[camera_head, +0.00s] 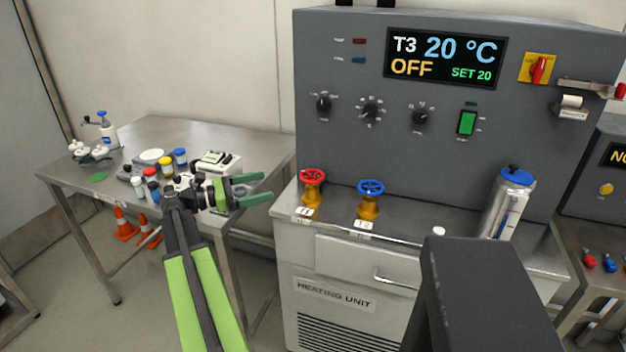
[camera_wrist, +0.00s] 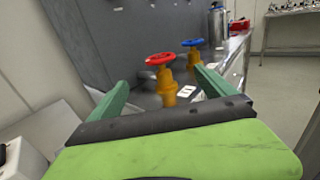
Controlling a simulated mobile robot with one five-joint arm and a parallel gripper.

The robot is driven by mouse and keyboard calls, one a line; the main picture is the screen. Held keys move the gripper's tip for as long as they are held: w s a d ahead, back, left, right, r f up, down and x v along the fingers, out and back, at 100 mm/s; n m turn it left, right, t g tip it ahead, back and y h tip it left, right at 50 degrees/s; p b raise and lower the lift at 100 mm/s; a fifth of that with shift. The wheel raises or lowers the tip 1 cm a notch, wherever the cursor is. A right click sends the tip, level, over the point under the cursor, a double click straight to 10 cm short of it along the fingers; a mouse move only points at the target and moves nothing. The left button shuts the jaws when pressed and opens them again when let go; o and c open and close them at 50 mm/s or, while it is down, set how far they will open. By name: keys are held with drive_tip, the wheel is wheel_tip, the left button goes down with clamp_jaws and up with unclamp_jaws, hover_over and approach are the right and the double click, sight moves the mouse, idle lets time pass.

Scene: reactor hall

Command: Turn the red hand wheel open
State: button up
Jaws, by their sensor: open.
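The red hand wheel (camera_head: 312,175) sits on a yellow-orange valve body at the left end of the heating unit's metal top. In the wrist view the red hand wheel (camera_wrist: 160,58) is ahead, between the two fingers. My gripper (camera_head: 270,187) is open and empty, to the left of the red wheel and apart from it. Its green fingers point toward the wheel, and the gripper also shows in the wrist view (camera_wrist: 160,90). A blue hand wheel (camera_head: 370,187) on a similar valve stands just right of the red one; it also shows in the wrist view (camera_wrist: 193,42).
The heating unit (camera_head: 335,294) has a grey panel (camera_head: 340,150) behind the wheels, its display reading T3 20 °C, OFF. A metal flask (camera_head: 508,205) stands right on its top. A steel table (camera_head: 215,135) with bottles and a small device is left. Orange cones (camera_head: 123,225) stand below it.

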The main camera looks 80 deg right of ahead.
sight(314, 175)
drive_tip(key=x, duration=1.7)
drive_tip(key=shift+f, duration=0.1)
drive_tip(key=c, duration=1.4)
drive_tip(key=shift+o, duration=0.2)
drive_tip(key=shift+a+n+t+h, duration=0.2)
drive_tip(key=shift+n+t+h, duration=0.65)
drive_tip(key=shift+h, duration=0.25)
drive_tip(key=shift+d+n+t+h, duration=0.2)
drive_tip(key=shift+n+t+h, duration=0.5)
drive_tip(key=shift+h, duration=0.2)
drive_tip(key=shift+w, duration=0.1)
drive_tip(key=o, duration=1.4)
drive_tip(key=shift+c, duration=0.2)
